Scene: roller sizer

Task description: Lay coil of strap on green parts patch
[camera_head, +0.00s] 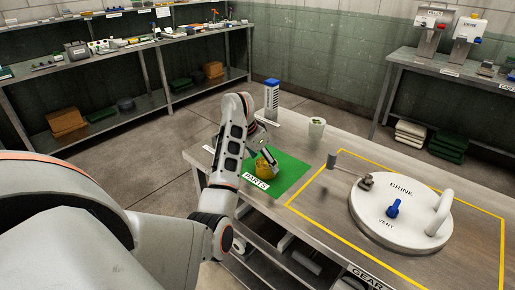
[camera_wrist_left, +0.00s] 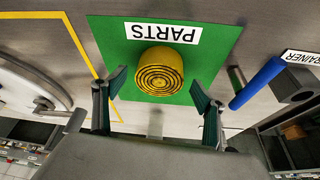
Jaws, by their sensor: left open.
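The coil of strap (camera_wrist_left: 159,71) is yellow with a dark spiral on its face. In the left wrist view it sits on the green parts patch (camera_wrist_left: 215,40), beside the white PARTS label. In the head view the coil (camera_head: 263,169) shows on the green patch (camera_head: 291,173), partly covered by my left gripper (camera_head: 268,157). In the left wrist view the open fingers of my left gripper (camera_wrist_left: 157,88) stand apart on either side of the coil, with visible gaps to it. Whether the coil lies fully flat is hard to tell. My right gripper is not in view.
A white round lid (camera_head: 400,222) with a blue knob and a handle lies inside a yellow outline to the right. A white cup (camera_head: 316,129) and a blue-and-white upright item (camera_head: 272,100) stand at the table's back. Bare tabletop lies between patch and cup.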

